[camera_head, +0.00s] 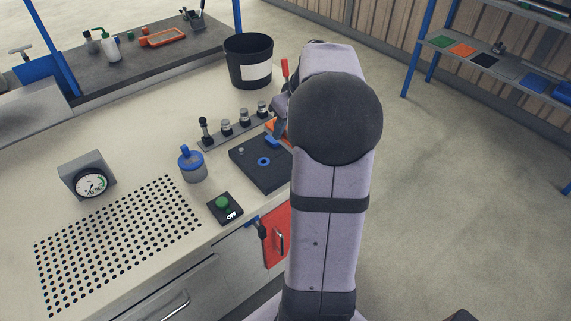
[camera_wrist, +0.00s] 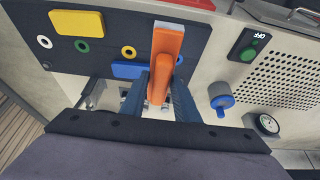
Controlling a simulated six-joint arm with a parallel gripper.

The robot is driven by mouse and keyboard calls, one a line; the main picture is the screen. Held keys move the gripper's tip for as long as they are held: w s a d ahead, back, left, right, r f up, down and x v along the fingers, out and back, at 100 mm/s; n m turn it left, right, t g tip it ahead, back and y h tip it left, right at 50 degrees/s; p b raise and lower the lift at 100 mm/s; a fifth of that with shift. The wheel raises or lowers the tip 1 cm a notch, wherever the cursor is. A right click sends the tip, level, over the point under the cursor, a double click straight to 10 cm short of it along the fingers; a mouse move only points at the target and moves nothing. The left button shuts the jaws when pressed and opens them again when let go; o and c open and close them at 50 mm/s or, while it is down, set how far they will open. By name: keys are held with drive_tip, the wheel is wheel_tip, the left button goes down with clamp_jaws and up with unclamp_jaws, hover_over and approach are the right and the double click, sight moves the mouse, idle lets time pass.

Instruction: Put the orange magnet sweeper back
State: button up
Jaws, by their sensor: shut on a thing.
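The orange magnet sweeper (camera_wrist: 166,45) is between the two dark blue fingers of my gripper (camera_wrist: 160,78) in the wrist view. My gripper is shut on its narrower end, and its broad end points away over a dark board (camera_wrist: 203,40). Whether the sweeper touches the board cannot be told. In the head view only a small orange part (camera_head: 271,125) shows beside my gripper (camera_head: 277,128). My arm hides most of the sweeper and the right part of the board (camera_head: 250,166) there.
The board bears a yellow pad (camera_wrist: 76,23), a blue pad (camera_wrist: 131,70) and several coloured rings. A blue-topped jar (camera_head: 192,166), an OFF button box (camera_head: 225,208), a gauge (camera_head: 87,178) and a row of fittings (camera_head: 226,131) stand nearby. A black bin (camera_head: 247,68) stands behind.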

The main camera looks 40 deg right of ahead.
drive_tip(key=shift+f, duration=4.95)
drive_tip(key=shift+f+b, duration=0.2)
drive_tip(key=shift+b, duration=0.1)
drive_tip(key=o, duration=0.9)
drive_tip(key=shift+o, duration=0.2)
drive_tip(key=shift+r, duration=0.1)
drive_tip(key=shift+s+r, duration=0.1)
drive_tip(key=shift+r, duration=0.3)
drive_tip(key=v, duration=1.1)
drive_tip(key=shift+s+r, duration=0.1)
drive_tip(key=shift+r, duration=0.1)
